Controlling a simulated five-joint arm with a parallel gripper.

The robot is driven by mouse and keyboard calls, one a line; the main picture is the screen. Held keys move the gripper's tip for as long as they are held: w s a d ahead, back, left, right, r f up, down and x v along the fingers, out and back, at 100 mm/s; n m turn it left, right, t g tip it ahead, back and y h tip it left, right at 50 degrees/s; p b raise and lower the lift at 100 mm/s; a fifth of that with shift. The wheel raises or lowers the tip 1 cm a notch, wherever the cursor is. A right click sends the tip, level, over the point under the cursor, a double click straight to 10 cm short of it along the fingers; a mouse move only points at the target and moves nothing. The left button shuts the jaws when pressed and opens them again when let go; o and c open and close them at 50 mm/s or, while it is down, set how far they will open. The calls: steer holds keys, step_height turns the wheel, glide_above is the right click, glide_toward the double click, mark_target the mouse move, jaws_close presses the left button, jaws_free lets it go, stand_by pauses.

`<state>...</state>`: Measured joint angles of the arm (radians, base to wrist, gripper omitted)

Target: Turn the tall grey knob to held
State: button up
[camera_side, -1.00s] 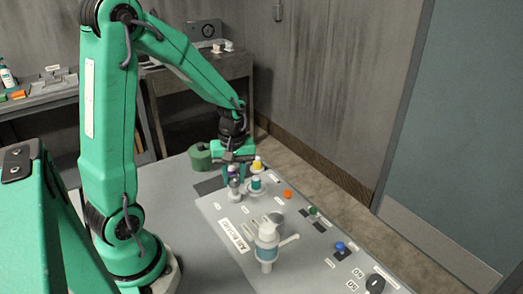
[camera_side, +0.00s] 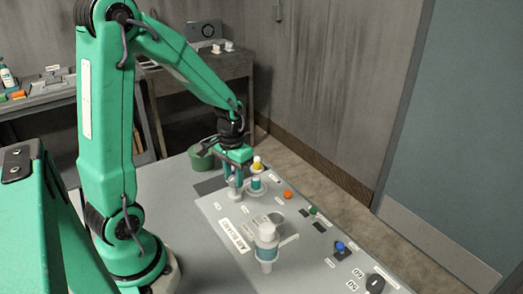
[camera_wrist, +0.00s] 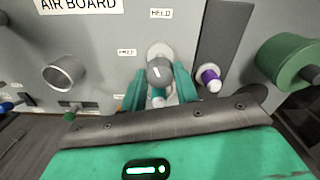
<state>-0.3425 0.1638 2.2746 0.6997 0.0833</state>
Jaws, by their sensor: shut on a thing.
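The tall grey knob (camera_wrist: 160,70) stands on the board in the wrist view, its rounded grey top between the two teal fingers. My gripper (camera_wrist: 160,88) is shut on it; in the side view the gripper (camera_side: 236,183) points down at the far left of the board and mostly hides the knob. A label reading HELD (camera_wrist: 161,14) lies above the knob in the wrist view, and a second, blurred label (camera_wrist: 127,52) lies to its left. I cannot tell which label the knob points at.
A purple knob (camera_wrist: 208,76) is close to the right finger. A green container (camera_wrist: 290,60) is further right in the wrist view. A white valve with a lever (camera_side: 267,245) stands nearer the camera.

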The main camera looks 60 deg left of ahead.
steer(key=m, duration=0.5)
steer(key=shift+d, duration=0.15)
steer(key=shift+m, duration=0.3)
steer(key=o, duration=1)
steer(key=shift+r, duration=0.1)
steer(key=shift+s+r, duration=0.1)
steer(key=shift+r, duration=3.7)
